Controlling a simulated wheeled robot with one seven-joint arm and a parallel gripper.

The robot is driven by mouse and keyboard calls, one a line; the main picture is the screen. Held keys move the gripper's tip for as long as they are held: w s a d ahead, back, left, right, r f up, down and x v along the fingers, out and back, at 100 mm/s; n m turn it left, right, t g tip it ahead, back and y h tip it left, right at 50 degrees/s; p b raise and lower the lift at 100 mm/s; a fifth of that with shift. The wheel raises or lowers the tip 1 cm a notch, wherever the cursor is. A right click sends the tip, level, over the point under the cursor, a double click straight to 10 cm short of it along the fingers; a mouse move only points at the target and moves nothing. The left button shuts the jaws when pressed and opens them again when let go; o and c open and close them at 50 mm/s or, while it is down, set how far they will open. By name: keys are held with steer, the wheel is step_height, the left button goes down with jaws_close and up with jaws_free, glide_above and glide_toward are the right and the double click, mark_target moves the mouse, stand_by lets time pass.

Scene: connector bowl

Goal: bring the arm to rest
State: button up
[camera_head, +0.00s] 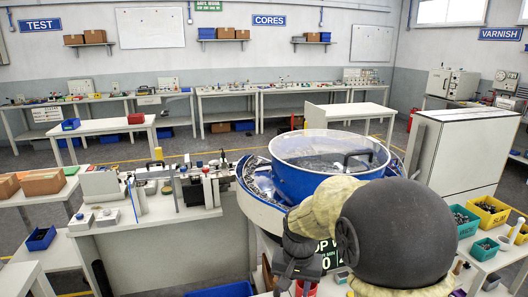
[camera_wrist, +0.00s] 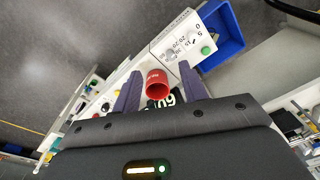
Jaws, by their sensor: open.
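My arm shows in the head view, low and right of centre, with a large dark rounded link and a cream-coloured section. My gripper (camera_head: 296,268) points down in front of the blue bowl. In the wrist view my gripper (camera_wrist: 158,80) has its two purple-grey fingers apart, with nothing held between them. A red cup-like piece (camera_wrist: 158,84) shows between the fingers in the picture, apart from them as far as I can tell. Part of something red (camera_head: 306,289) also shows under my gripper in the head view.
The large blue and white bowl (camera_head: 258,212) stands just behind my arm. A white cabinet (camera_head: 462,150) stands at the right, with yellow bins (camera_head: 490,210) near it. A bench with fixtures (camera_head: 150,219) is at the left. A blue bin (camera_wrist: 218,35) shows in the wrist view.

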steer(key=s+d+n, duration=0.1)
steer(key=s+d, duration=0.3)
steer(key=s, duration=0.2)
steer(key=s+d+f+n+t, duration=0.1)
steer(key=s+d, duration=0.3)
steer(key=s, duration=0.3)
steer(key=shift+f+n+t+p, duration=0.2)
steer(key=shift+n+t+p, duration=0.1)
steer(key=shift+a, duration=0.1)
